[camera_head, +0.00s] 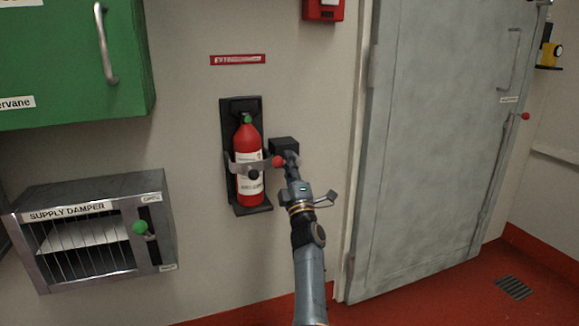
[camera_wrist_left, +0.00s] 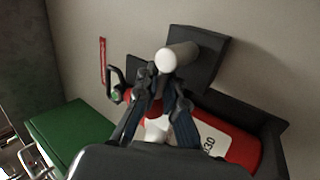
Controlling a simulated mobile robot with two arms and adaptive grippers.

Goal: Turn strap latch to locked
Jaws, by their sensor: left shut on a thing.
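A red fire extinguisher (camera_head: 248,145) stands upright in a dark wall bracket (camera_head: 228,110), with a grey strap (camera_head: 238,166) across its body. A red-knobbed strap latch (camera_head: 278,161) is at the strap's right side, beside a black box (camera_head: 284,145) on the wall. My left gripper (camera_head: 290,159) reaches up from below and is shut at the latch; its fingers partly hide it. In the left wrist view the gripper (camera_wrist_left: 157,100) has red between its fingers, close to the extinguisher (camera_wrist_left: 232,145). A pale cylinder (camera_wrist_left: 178,57) sticks out from the dark box (camera_wrist_left: 205,60). My right gripper is not in view.
A grey door (camera_head: 430,150) is on the right. A green cabinet (camera_head: 75,60) hangs at upper left, above a supply damper box (camera_head: 100,235) with a green-knobbed lever (camera_head: 140,228). The wall below the extinguisher is clear.

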